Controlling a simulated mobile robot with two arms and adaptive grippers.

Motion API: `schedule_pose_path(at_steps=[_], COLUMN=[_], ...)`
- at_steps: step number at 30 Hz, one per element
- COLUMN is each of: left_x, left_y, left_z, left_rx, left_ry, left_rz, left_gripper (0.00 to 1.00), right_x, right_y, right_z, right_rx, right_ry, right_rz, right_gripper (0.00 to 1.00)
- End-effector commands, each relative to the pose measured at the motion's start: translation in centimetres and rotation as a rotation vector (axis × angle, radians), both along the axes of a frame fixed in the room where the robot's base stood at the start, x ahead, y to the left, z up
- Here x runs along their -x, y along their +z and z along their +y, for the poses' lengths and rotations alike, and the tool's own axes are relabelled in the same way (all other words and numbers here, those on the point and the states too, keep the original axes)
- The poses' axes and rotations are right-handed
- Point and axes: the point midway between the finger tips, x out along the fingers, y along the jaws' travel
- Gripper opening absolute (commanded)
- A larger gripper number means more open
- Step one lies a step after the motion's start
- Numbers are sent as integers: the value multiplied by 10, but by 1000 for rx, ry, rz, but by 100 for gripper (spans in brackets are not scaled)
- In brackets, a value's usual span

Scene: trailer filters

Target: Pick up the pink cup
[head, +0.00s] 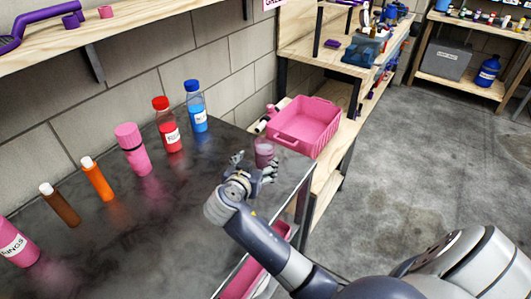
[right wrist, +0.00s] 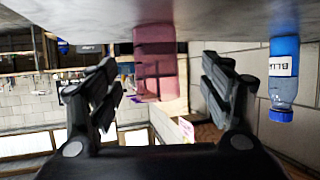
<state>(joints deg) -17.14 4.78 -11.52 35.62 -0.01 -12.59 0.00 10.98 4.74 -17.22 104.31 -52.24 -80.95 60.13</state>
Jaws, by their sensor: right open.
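The pink cup (head: 264,152), see-through and upright, stands near the right end of the dark counter (head: 100,245). My right gripper (head: 257,170) is open just in front of it in the head view. In the right wrist view, which is upside down, the cup (right wrist: 155,50) shows between the two spread fingers (right wrist: 163,78), a little beyond their tips. I see no grip on it. My left gripper is not in view.
A blue-capped bottle (head: 196,108), a red bottle (head: 167,125) and a pink bottle (head: 132,149) stand along the wall. The blue bottle also shows in the right wrist view (right wrist: 284,75). A pink basket (head: 312,122) sits on the wooden bench beyond the cup.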

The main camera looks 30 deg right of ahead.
Motion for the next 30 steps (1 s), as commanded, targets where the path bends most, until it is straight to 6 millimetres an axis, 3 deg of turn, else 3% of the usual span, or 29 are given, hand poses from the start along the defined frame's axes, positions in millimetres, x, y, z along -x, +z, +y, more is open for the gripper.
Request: schedule_pose_path(at_steps=[5, 16, 26, 30], left_x=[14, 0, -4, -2], left_y=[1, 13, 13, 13], left_z=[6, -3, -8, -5], left_rx=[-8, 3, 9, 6], left_ry=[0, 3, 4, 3], left_rz=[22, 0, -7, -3], left_gripper=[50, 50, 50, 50], right_x=[-11, -36, -40, -40], right_y=[-7, -21, -26, -26], right_z=[-14, -49, -55, -55], right_rx=[2, 3, 0, 1], right_ry=[-1, 0, 1, 2], right_rz=[0, 2, 0, 1], right_gripper=[73, 73, 73, 46])
